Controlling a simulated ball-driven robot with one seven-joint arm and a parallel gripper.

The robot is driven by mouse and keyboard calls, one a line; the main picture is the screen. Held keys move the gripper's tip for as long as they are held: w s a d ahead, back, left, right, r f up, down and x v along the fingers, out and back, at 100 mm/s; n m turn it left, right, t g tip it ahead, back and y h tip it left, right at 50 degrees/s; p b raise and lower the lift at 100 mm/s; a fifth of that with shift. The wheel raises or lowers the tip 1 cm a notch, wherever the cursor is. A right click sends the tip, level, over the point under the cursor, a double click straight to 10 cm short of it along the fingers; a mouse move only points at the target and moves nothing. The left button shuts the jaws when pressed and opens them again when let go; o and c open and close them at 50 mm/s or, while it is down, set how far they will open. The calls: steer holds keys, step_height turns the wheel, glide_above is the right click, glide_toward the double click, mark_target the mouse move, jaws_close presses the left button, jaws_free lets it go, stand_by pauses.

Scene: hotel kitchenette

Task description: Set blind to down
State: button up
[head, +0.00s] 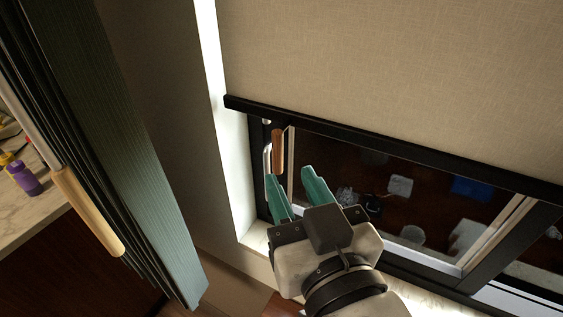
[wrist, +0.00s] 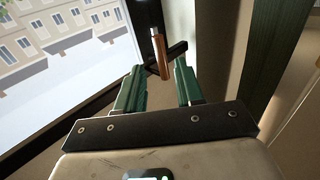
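The beige fabric blind (head: 400,70) covers the upper part of the window, and its black bottom bar (head: 400,152) crosses the window with glass uncovered below. A small brown pull handle (head: 278,150) shows just beneath the bar near its left end; it also shows in the wrist view (wrist: 160,57), slightly tilted, with a pale metal top. My gripper (head: 290,175) has its teal fingers apart and empty. In the wrist view, the handle appears just beyond and between the fingertips (wrist: 160,72). I cannot tell whether either finger touches it.
A green folded panel (head: 140,170) with a pale wooden handle (head: 88,212) stands at the left. A counter (head: 40,205) beyond it holds a purple bottle (head: 24,178). The window's black frame (head: 515,250) and the side wall (head: 165,90) lie close to my gripper.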

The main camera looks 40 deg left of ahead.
mark_target(279, 159)
steer(key=x, duration=0.3)
steer(key=p+x, duration=0.1)
steer(key=x, duration=0.2)
steer(key=shift+w+a+r, duration=0.1)
steer(key=shift+a+r, duration=0.1)
steer(key=shift+a, duration=0.05)
steer(key=shift+c, duration=0.4)
jaws_close()
